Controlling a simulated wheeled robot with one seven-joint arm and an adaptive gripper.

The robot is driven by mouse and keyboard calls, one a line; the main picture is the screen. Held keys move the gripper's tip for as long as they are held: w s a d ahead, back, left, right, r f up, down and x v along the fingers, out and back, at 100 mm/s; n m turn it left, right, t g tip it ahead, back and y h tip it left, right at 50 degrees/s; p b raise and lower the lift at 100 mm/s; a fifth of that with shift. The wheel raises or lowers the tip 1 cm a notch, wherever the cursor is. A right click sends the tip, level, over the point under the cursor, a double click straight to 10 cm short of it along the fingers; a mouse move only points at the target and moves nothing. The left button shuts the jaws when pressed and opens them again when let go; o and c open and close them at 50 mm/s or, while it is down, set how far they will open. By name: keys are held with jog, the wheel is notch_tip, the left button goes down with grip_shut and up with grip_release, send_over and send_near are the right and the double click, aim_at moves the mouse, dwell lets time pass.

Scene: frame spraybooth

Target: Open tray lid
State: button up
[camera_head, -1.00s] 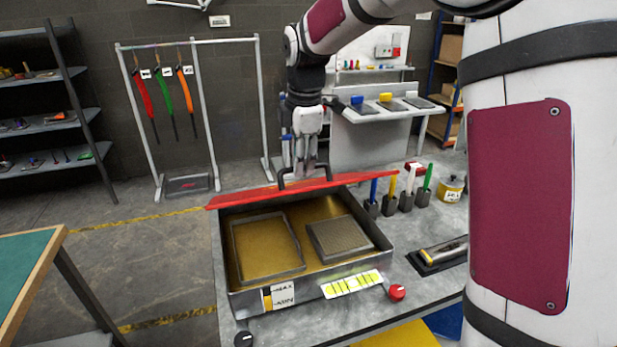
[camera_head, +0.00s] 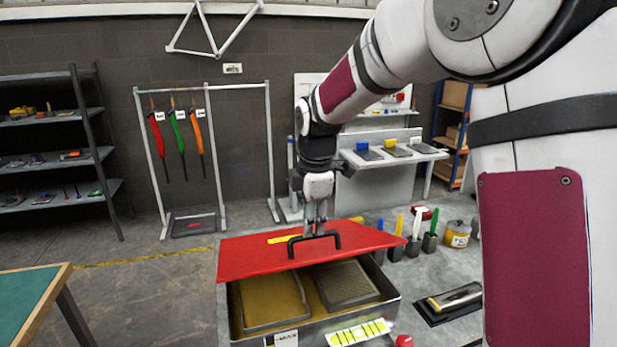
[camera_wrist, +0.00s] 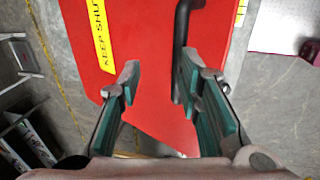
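My gripper (camera_head: 315,230) is at the handle. In the wrist view, the fingers of my gripper (camera_wrist: 158,78) are apart. The handle (camera_wrist: 181,40) runs down close to the right fingertip, and red lid (camera_wrist: 150,30) shows between the fingers. I cannot tell whether the finger touches the handle.
Inside the tray are a shallow frame (camera_head: 301,308) and a meshed panel (camera_head: 345,284). Holders with coloured-handled tools (camera_head: 413,246), a yellow tin (camera_head: 457,234) and a trowel on a black mat (camera_head: 447,302) stand to the right. A green-topped table (camera_head: 22,300) is at left.

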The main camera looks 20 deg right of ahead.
jog(key=w+r, duration=0.3)
jog(key=r, duration=1.1)
jog(key=shift+r, duration=0.25)
dwell(0.8)
dwell(0.5)
